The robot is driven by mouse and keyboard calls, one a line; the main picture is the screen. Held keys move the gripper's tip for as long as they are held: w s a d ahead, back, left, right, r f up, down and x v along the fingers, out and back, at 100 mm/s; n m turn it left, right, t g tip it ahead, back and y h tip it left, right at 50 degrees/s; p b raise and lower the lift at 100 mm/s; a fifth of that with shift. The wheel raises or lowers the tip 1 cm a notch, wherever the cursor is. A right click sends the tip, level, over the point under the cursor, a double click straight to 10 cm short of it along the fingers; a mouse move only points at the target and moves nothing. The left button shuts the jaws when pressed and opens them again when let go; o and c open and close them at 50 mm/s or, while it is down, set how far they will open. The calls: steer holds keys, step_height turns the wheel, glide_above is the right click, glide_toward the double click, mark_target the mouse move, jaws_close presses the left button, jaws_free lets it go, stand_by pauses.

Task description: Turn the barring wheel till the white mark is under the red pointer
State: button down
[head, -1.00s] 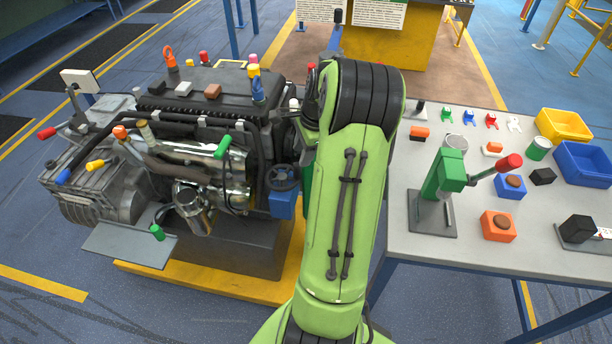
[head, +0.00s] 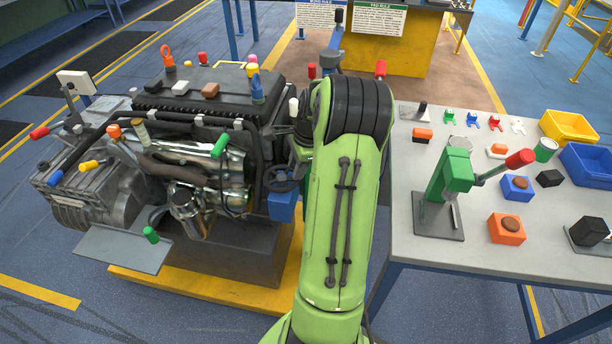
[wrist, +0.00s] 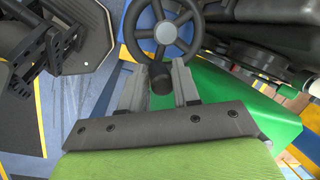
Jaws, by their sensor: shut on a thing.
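The barring wheel is a small black spoked wheel (head: 268,181) on the engine's right side, above a blue box. In the wrist view the dark wheel (wrist: 163,30) fills the top middle, with blue showing between its spokes. My gripper (wrist: 163,74) is at the wheel's near rim, its grey fingers shut on a short dark handle (wrist: 160,80). In the head view my arm hides the gripper and part of the wheel's surroundings. I cannot make out the white mark or the red pointer in either view.
The engine (head: 190,130) stands on a yellow base left of my arm. A grey bench (head: 425,262) on the right carries a green press (head: 452,172), small blocks, and yellow (head: 568,126) and blue (head: 588,163) bins. Open floor lies at the front left.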

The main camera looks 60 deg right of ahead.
steer(key=shift+s+a+b, duration=0.15)
steer(key=shift+a+b, duration=0.3)
steer(key=shift+a, duration=0.9)
steer(key=shift+r, duration=0.1)
steer(key=shift+w+a, duration=0.3)
steer(key=shift+a, duration=0.25)
steer(key=shift+w+a, duration=0.3)
steer(key=shift+a, duration=0.25)
steer(key=shift+w, duration=0.1)
steer(key=shift+w+a+r, duration=0.15)
steer(key=shift+w+a, duration=0.35)
steer(key=shift+w, duration=0.8)
